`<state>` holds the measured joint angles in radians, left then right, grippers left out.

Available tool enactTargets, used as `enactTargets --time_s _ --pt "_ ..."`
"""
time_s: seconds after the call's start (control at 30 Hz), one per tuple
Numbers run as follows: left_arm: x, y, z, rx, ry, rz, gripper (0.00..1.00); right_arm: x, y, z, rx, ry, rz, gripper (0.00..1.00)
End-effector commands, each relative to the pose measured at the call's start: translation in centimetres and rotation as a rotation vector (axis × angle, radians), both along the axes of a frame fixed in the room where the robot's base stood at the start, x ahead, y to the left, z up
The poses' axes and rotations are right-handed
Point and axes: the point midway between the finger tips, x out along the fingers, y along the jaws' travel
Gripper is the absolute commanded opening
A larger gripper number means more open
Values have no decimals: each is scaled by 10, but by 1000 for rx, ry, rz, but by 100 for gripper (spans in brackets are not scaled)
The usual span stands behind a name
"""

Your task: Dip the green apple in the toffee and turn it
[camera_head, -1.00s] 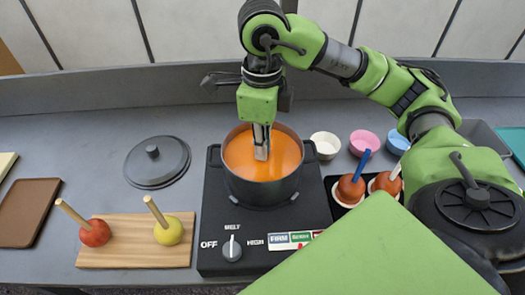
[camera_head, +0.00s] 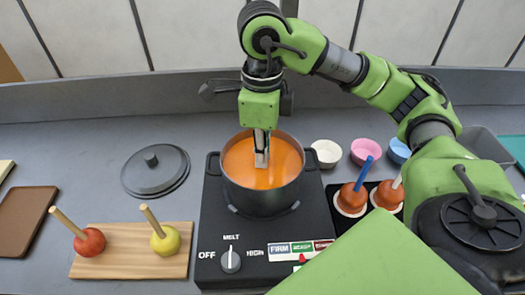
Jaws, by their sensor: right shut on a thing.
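The dark pot (camera_head: 262,203) of orange toffee (camera_head: 240,168) stands on the black hotplate. My right gripper (camera_head: 261,158) points straight down over it, shut, its fingertips low at the toffee near the pot's middle. No green apple shows; the toffee and the fingers hide whatever is held below. A red apple (camera_head: 89,242) and a yellow one (camera_head: 165,240), each on a stick, rest on the wooden board (camera_head: 130,265). My left gripper is out of view.
The hotplate's dial (camera_head: 230,260) points up to MELT. Coated apples (camera_head: 352,198) stand on a dark tray at the right, near small white, pink and blue bowls (camera_head: 366,150). A pot lid (camera_head: 156,172) lies left of the hotplate. A brown tray (camera_head: 25,220) lies far left.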

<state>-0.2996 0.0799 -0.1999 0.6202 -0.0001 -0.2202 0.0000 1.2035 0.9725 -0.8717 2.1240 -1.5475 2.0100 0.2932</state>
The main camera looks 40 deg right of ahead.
Motion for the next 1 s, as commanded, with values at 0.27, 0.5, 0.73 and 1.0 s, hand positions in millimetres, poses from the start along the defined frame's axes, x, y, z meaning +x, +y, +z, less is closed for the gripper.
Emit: enactTargets --time_s 0.27,0.5,0.73,1.0 --pt "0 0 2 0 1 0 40 0 0 0 0 0 -183 0" --pt "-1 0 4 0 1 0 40 0 0 0 0 -1 -496 0" --pt "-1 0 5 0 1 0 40 0 0 0 0 -1 -624 0" --pt "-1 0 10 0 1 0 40 0 0 1 0 -1 -979 0"
